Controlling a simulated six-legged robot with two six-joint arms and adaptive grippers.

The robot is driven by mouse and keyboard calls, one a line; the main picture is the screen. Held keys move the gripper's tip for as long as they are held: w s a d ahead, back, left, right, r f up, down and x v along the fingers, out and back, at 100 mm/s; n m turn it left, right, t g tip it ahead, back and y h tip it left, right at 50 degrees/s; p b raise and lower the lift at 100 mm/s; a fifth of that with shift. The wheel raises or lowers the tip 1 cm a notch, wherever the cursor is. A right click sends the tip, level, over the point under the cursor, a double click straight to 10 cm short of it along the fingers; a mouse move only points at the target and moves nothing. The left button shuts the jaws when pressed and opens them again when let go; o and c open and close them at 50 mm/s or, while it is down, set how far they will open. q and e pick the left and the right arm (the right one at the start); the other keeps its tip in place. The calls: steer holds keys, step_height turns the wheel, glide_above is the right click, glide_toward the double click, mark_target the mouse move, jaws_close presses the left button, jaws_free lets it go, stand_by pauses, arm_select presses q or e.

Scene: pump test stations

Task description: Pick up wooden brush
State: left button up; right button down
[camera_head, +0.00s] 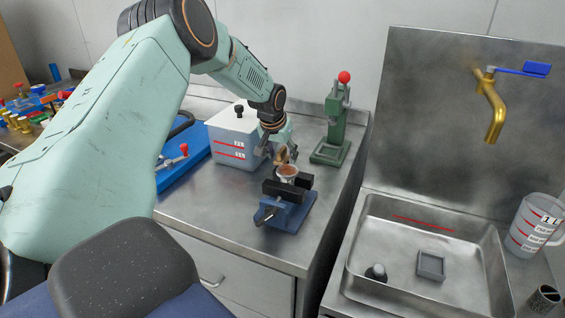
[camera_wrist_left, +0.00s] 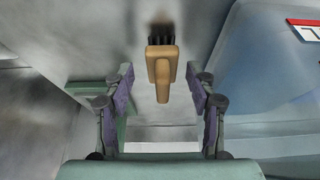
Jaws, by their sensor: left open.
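The wooden brush (camera_wrist_left: 162,68) is tan with dark bristles at its far end, and its handle points toward my gripper in the left wrist view. In the head view a small tan part of it (camera_head: 281,157) shows just below my left gripper (camera_head: 275,147). My left gripper is open. In the left wrist view its two purple-padded fingers (camera_wrist_left: 160,86) stand on either side of the handle end, with a gap on both sides. Most of the brush is ahead of the fingertips. My right gripper is not in view.
A blue vise (camera_head: 288,212) with black jaws holds a small cup with brown contents (camera_head: 288,171) close below the gripper. A white container (camera_head: 232,150) stands left of it, and a green press (camera_head: 332,135) behind right. A sink (camera_head: 405,280) lies right. The front counter is clear.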

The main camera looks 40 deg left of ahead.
arm_select(q)
steer(key=shift+w+a+f, duration=0.2)
steer(key=shift+a+f, duration=0.1)
steer(key=shift+f, duration=0.45)
steer(key=shift+w+f, duration=0.1)
steer(key=shift+w, duration=0.15)
steer(key=shift+d, duration=0.1)
steer(key=shift+c, duration=0.5)
steer(key=shift+s+r, duration=0.25)
steer(key=shift+r, duration=0.05)
steer(key=c, duration=0.3)
steer(key=shift+w+f, duration=0.1)
steer(key=shift+f, duration=0.1)
steer(key=c, duration=0.8)
